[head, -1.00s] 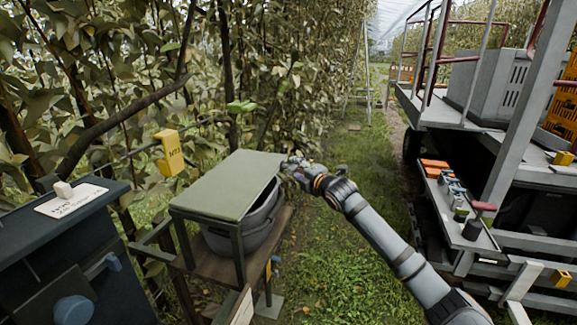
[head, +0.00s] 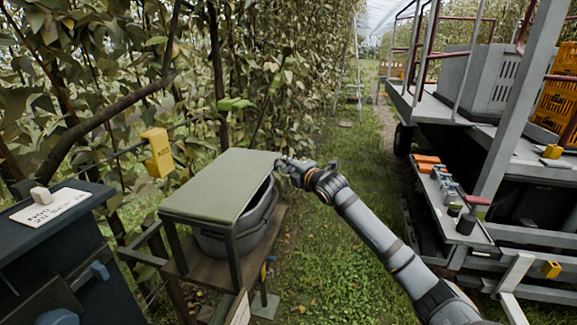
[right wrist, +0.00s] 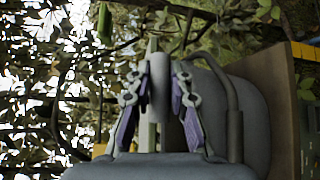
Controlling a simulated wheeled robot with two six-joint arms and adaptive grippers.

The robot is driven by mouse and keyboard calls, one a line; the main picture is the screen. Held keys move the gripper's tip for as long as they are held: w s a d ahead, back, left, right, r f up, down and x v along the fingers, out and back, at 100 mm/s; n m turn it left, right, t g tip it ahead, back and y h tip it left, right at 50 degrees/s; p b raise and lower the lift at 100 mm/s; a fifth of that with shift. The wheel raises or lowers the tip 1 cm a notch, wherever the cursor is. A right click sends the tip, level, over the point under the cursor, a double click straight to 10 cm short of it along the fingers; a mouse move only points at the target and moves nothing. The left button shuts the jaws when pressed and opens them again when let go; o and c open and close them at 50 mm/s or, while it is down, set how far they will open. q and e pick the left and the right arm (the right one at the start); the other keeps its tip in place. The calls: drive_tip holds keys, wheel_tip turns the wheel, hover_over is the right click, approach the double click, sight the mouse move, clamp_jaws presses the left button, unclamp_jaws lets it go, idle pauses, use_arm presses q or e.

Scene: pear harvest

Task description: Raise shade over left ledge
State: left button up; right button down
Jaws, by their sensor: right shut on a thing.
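The shade is a flat green panel (head: 222,183) on dark legs. It stands over a grey tub (head: 245,222) on the wooden ledge (head: 210,278) at left of centre in the head view. My right gripper (head: 281,163) is at the panel's far right corner. In the right wrist view my right gripper (right wrist: 153,95) is shut on the shade, whose thin edge runs between the fingers. The grey tub (right wrist: 240,85) shows behind and to the right there. The panel hides part of the tub's opening. My left gripper is not in view.
A dark box with a white label (head: 52,206) stands at the near left. A yellow tag (head: 158,152) hangs in the foliage behind the ledge. A grey cart with a tool shelf (head: 450,205) and orange crates (head: 556,103) stands right. Grass between is free.

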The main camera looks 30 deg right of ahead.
drive_tip(key=shift+r, duration=0.75)
drive_tip(key=r+n+t, duration=0.1)
drive_tip(key=r, duration=0.2)
drive_tip(key=s+a+r+n+t, duration=0.1)
drive_tip(key=r, duration=0.2)
drive_tip(key=r+t, duration=0.1)
drive_tip(key=r, duration=0.2)
drive_tip(key=shift+s+a+r+n+p, duration=0.15)
drive_tip(key=shift+a+n+p, duration=0.1)
drive_tip(key=shift+n+p, duration=0.15)
drive_tip(key=s+a+r+n+t+y, duration=0.3)
drive_tip(key=s+a+r+n, duration=0.25)
drive_tip(key=r, duration=0.25)
drive_tip(key=s+a+r+n+t+y, duration=0.2)
drive_tip(key=s+a+r+n, duration=0.3)
drive_tip(key=r, duration=0.3)
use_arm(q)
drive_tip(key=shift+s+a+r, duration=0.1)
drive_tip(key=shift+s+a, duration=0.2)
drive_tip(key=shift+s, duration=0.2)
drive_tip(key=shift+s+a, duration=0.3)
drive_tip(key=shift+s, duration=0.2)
use_arm(e)
drive_tip(key=s+a+r+n+y, duration=0.3)
drive_tip(key=s+a+n+y, duration=0.3)
drive_tip(key=a+n+y, duration=0.2)
drive_tip(key=shift+s+a+n+y, duration=0.15)
drive_tip(key=shift+a+n+y, duration=0.15)
drive_tip(key=shift+a+n, duration=0.2)
